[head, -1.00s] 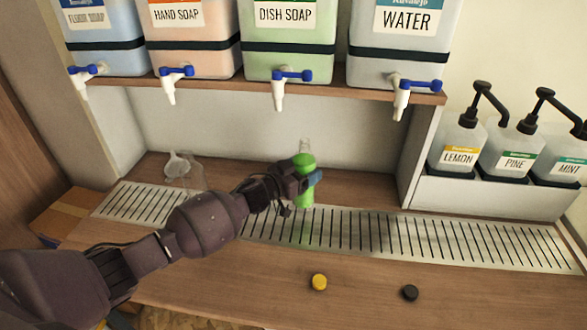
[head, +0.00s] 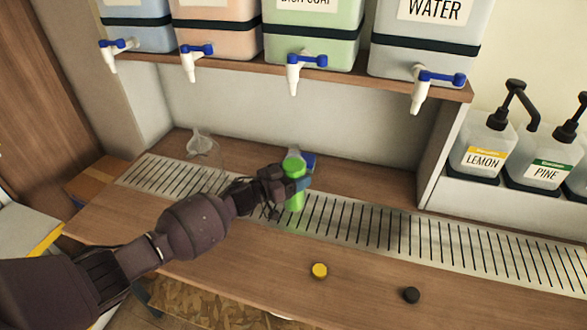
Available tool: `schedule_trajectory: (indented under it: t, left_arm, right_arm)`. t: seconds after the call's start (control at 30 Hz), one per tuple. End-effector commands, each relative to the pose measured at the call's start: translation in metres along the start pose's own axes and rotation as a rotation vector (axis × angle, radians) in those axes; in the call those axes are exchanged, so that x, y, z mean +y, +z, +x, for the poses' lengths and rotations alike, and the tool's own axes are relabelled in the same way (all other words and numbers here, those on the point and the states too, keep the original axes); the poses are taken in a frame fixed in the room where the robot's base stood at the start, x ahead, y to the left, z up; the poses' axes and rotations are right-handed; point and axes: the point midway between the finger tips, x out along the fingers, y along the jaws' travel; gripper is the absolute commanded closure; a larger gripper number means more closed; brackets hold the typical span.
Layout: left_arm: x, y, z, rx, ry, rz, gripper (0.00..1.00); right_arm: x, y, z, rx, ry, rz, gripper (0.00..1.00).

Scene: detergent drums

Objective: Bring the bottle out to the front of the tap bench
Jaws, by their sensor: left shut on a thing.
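The bottle (head: 294,202) is green with a clear top, and stands about upright at the slotted metal drip tray (head: 400,236) of the tap bench. My left gripper (head: 298,184) is shut on its middle, and its dark fingers hide part of the bottle. I cannot tell whether the bottle's base touches the tray. The bench's bare wooden front strip (head: 230,265) lies nearer to me. My right gripper is not in view.
A yellow cap (head: 319,270) and a black cap (head: 411,295) lie on the front strip. A clear funnel (head: 202,144) stands behind the tray. Blue-levered taps (head: 296,72) hang above. Pump bottles (head: 484,148) stand at the right. A blue item (head: 310,160) is behind the bottle.

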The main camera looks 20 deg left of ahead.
Motion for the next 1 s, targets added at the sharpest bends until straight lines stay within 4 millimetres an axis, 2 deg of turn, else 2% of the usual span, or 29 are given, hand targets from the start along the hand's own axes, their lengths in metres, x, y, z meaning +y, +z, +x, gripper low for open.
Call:
schedule_trajectory:
  t: [0.27,0.5,1.0]
  left_arm:
    - [0.004,-0.004,-0.003,0.004,0.018,0.001,0.77]
    - [0.012,-0.005,-0.013,0.005,0.016,0.001,0.77]
    - [0.032,-0.004,-0.037,0.004,0.016,0.001,0.77]
  right_arm:
    - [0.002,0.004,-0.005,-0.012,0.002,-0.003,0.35]
    - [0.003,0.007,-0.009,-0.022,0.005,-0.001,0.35]
    - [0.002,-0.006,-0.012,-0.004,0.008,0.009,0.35]
